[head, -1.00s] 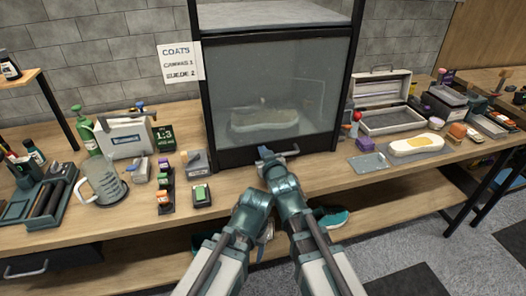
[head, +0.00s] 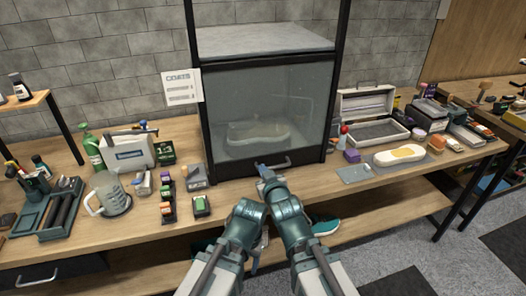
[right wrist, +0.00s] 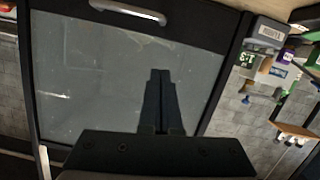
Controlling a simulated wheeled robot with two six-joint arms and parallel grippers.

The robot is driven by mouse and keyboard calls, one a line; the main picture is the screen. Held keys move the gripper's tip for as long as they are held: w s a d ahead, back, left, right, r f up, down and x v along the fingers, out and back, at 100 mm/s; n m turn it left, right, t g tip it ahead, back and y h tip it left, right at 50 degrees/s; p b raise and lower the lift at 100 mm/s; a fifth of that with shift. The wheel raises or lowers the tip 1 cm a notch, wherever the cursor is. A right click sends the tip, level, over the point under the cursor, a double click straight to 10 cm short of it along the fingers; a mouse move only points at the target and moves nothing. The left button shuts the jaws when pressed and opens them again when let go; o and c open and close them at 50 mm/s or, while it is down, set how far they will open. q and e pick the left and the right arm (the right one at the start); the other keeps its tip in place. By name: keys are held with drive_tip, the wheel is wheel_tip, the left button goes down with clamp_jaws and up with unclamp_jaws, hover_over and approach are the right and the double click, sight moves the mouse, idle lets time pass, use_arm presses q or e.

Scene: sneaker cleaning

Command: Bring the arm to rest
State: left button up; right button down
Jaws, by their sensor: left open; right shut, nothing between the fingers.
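My right gripper (head: 261,168) is raised in front of the glass-fronted cabinet (head: 266,118), close to the handle (head: 274,165) at the bottom of its door. In the right wrist view its two fingers (right wrist: 161,73) are together with nothing between them, and the door handle (right wrist: 128,11) shows beyond them. I cannot tell whether the gripper touches the handle. My left gripper (head: 255,262) hangs low in front of the bench, open, partly hidden by the arms. A pale shoe (head: 258,133) is dimly visible behind the glass. The cabinet door is down.
The wooden bench (head: 140,222) holds a tool tray (head: 50,212), a clear jug (head: 108,197) and small bottles on the left. A pale sole-shaped piece (head: 400,156) and an open case (head: 372,128) lie on the right. A teal shoe (head: 325,227) is on the lower shelf.

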drive_tip(key=s+d+f+g+h+p, duration=0.3)
drive_tip(key=s+f+g+p, duration=0.1)
drive_tip(key=s+f+g, duration=0.4)
drive_tip(key=s+d+f+g+h+p, duration=0.1)
drive_tip(key=s+d+g, duration=0.1)
drive_tip(key=s, duration=0.4)
drive_tip(key=s+d+f+m+g+h+p, duration=0.1)
drive_tip(key=s+d+f+g, duration=0.1)
drive_tip(key=s+g, duration=0.3)
drive_tip(key=s, duration=0.2)
drive_tip(key=shift+s, duration=0.3)
